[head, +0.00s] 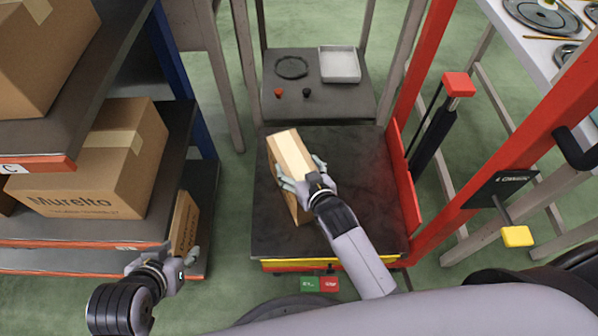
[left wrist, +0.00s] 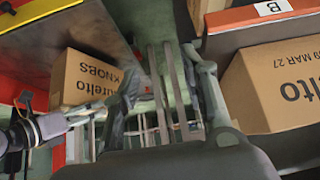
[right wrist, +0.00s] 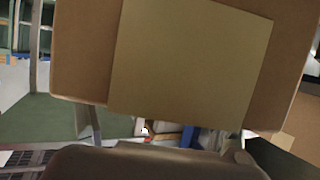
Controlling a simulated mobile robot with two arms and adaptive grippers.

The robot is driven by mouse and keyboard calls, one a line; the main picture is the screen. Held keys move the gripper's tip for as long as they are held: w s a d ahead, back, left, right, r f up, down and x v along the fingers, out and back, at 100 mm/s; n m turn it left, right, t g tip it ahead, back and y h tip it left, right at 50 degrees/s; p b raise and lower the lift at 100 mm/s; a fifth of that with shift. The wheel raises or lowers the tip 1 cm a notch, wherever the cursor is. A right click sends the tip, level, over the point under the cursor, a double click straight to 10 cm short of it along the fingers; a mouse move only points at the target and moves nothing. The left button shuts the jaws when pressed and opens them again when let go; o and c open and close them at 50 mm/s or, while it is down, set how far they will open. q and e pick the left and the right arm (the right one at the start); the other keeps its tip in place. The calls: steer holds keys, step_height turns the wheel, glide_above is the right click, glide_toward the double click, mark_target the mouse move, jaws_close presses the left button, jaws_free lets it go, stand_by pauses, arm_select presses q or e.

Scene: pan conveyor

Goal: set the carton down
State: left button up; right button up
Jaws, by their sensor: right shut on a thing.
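The carton (head: 291,152) is a narrow brown box with a pale top, over the dark lift platform (head: 350,225). My right gripper (head: 301,178) is shut on its sides. In the right wrist view the carton (right wrist: 80,50) fills the upper part, with a lighter tan panel. In the left wrist view its printed side (left wrist: 85,82) reads "KNOBS". I cannot tell whether its base touches the platform. My left gripper (head: 186,262) is by the lower shelf, apart from the carton; its fingers are spread and empty in the left wrist view (left wrist: 160,105).
Brown cartons (head: 90,165) stand on the shelf rack at left; a smaller one (head: 184,225) is near my left gripper. A grey stand (head: 330,100) with a white tray (head: 339,65) is behind the platform. Red lift posts (head: 500,150) rise at right. The platform's right side is bare.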

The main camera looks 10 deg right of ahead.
arm_select(q)
steer(key=shift+w+d+r+t+h, duration=0.1)
steer(key=shift+w+d+r+t, duration=0.15)
steer(key=shift+w, duration=0.25)
steer(key=shift+w+d+r+t+h, duration=0.1)
steer(key=shift+w+r+t, duration=0.25)
steer(key=shift+w, duration=0.15)
steer(key=shift+w+d+r+t+h, duration=0.1)
steer(key=shift+w+d+r+t, duration=0.15)
steer(key=shift+w, duration=0.25)
arm_select(e)
steer(key=shift+w+f, duration=0.1)
steer(key=shift+f, duration=0.55)
arm_select(q)
steer(key=shift+w+r, duration=0.1)
arm_select(e)
steer(key=shift+f, duration=0.1)
steer(key=o, duration=1.9)
steer(key=shift+f, duration=0.15)
steer(key=shift+o, duration=0.2)
